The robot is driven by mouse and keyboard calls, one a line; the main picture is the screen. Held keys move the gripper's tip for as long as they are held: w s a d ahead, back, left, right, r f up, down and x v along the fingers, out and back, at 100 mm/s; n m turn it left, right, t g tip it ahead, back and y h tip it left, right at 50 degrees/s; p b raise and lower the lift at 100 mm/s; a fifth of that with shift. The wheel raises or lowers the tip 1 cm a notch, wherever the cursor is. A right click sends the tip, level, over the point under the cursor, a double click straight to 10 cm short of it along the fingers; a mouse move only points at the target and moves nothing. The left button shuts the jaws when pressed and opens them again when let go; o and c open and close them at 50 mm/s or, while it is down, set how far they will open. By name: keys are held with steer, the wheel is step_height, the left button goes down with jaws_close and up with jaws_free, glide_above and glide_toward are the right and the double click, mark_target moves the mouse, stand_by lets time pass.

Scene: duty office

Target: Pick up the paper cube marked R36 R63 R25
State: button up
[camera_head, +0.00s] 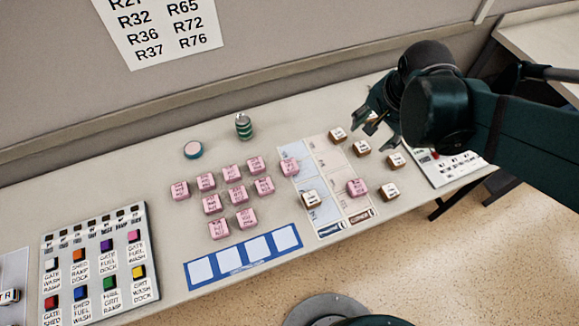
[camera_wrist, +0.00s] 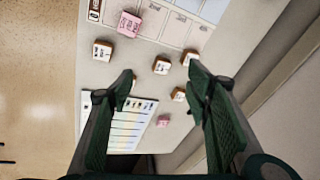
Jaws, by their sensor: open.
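Several pink cubes (camera_head: 237,195) stand in loose rows on the middle of the table. One pink cube (camera_head: 289,167) and another (camera_head: 357,187) sit on the sheet with columns. Several brown cubes with white tops (camera_head: 361,148) stand towards the right. The cubes' print is too small to read, so I cannot tell which is marked R36 R63 R25. My gripper (camera_head: 375,128) is open and empty above the right part of the table. In the wrist view my gripper (camera_wrist: 163,82) has a white-topped cube (camera_wrist: 178,95) and a small pink cube (camera_wrist: 163,121) showing between its fingers, apart from them.
A blue strip with white squares (camera_head: 228,262) lies at the front. A button panel (camera_head: 97,265) is at the left, another panel (camera_head: 450,163) at the right. A green-striped can (camera_head: 243,126) and a round lidded item (camera_head: 193,150) stand at the back, before the wall.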

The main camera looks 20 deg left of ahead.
steer(key=a+f+m+g, duration=0.2)
steer(key=a+f, duration=0.5)
steer(key=a, duration=0.4)
steer(key=m+g+h, duration=0.1)
steer(key=m, duration=0.1)
glide_above(291, 165)
step_height(291, 165, down, 9)
steer(key=shift+s+a, duration=0.1)
steer(key=shift+a, duration=0.05)
steer(key=shift+f, duration=0.15)
steer(key=shift+f, duration=1.2)
steer(key=shift+f, duration=0.1)
steer(key=shift+f+b, duration=0.5)
steer(key=shift+f, duration=1.95)
steer(key=shift+c, duration=0.5)
steer(key=c, duration=0.9)
